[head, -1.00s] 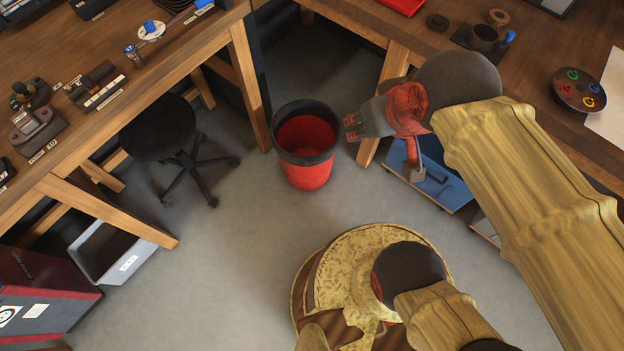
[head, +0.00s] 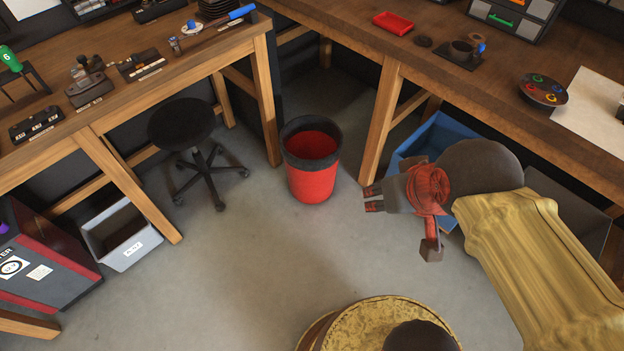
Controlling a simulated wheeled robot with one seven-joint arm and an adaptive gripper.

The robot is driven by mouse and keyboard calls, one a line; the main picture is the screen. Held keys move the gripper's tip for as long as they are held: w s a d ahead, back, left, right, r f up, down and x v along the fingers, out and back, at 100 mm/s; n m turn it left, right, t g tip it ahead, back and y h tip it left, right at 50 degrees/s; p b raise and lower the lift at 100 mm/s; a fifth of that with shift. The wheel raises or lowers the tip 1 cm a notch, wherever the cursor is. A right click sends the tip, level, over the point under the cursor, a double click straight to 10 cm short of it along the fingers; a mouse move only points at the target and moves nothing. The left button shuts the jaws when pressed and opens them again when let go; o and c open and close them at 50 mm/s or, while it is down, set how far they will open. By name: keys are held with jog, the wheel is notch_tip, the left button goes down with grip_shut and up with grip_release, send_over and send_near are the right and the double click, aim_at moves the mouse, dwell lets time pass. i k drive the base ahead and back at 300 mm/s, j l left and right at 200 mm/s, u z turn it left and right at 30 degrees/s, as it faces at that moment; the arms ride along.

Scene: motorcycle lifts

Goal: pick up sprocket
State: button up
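I cannot make out a sprocket for certain. A small dark round piece (head: 423,41) lies on the right bench beside a red tray, but it is too small to name. My gripper (head: 373,198) is in the head view, right of the red bin and in front of the right bench. Its two fingers point left with a gap between them. It looks open and empty, away from both bench tops.
The right bench (head: 480,90) holds a red tray (head: 393,23), a dark fixture and a round dish (head: 543,90) with coloured rings. The left bench (head: 205,68) holds tools. A red bin (head: 312,165) and black stool (head: 183,125) stand on the floor. Open floor lies between.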

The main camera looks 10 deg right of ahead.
aim_at(422, 40)
jog(key=i+z, duration=0.25)
jog(key=z, duration=0.15)
jog(key=i+z, duration=0.2)
jog(key=z, duration=0.2)
jog(key=i+j+z, duration=0.2)
jog(key=z, duration=0.2)
jog(key=i+j+z, duration=0.1)
jog(key=i+j, duration=0.4)
jog(key=i+j+z, duration=0.15)
jog(key=i+j, duration=0.35)
jog(key=j, duration=0.15)
